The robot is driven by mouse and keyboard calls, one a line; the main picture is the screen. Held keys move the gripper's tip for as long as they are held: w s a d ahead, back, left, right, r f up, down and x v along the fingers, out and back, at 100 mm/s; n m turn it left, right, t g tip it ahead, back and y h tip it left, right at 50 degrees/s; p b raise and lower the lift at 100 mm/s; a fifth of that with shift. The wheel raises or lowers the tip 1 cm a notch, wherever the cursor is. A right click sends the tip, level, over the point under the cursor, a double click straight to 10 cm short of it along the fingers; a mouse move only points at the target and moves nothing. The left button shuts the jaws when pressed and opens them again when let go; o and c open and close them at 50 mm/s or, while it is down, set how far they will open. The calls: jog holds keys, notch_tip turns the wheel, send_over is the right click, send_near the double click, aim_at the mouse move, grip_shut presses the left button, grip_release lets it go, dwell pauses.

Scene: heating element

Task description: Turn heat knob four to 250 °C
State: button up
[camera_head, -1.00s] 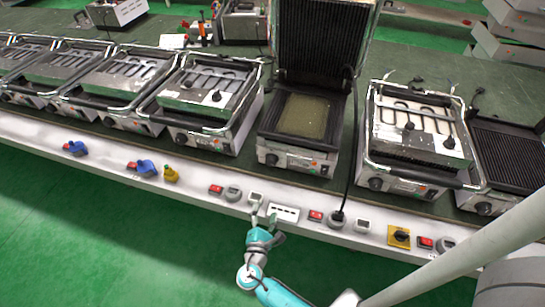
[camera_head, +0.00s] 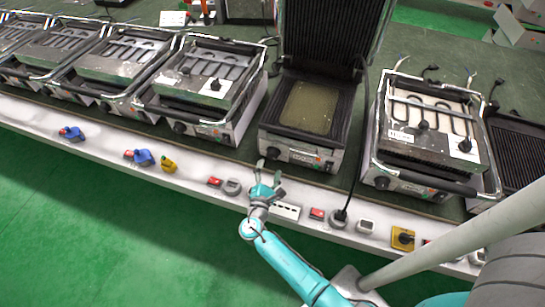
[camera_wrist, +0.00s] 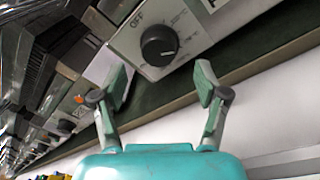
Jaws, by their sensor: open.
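A round black knob (camera_wrist: 158,45) sits on a pale panel in the wrist view, with "OFF" printed at its upper left. Small scale marks lie around it, too small to read. My gripper (camera_wrist: 161,84) is open, with a fingertip on either side below the knob; the knob is beyond the fingertips and nothing is between them. In the head view my gripper (camera_head: 271,167) is just in front of the open-lidded grill (camera_head: 300,147), near its left knob (camera_head: 271,152). I see no number marking which knob is four.
The pale front ledge (camera_head: 200,177) carries sockets and switches. A black cable (camera_head: 349,180) hangs right of my gripper.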

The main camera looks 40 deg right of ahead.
aim_at(272, 157)
jog(key=shift+x, duration=2.75)
jog(key=c, duration=1.2)
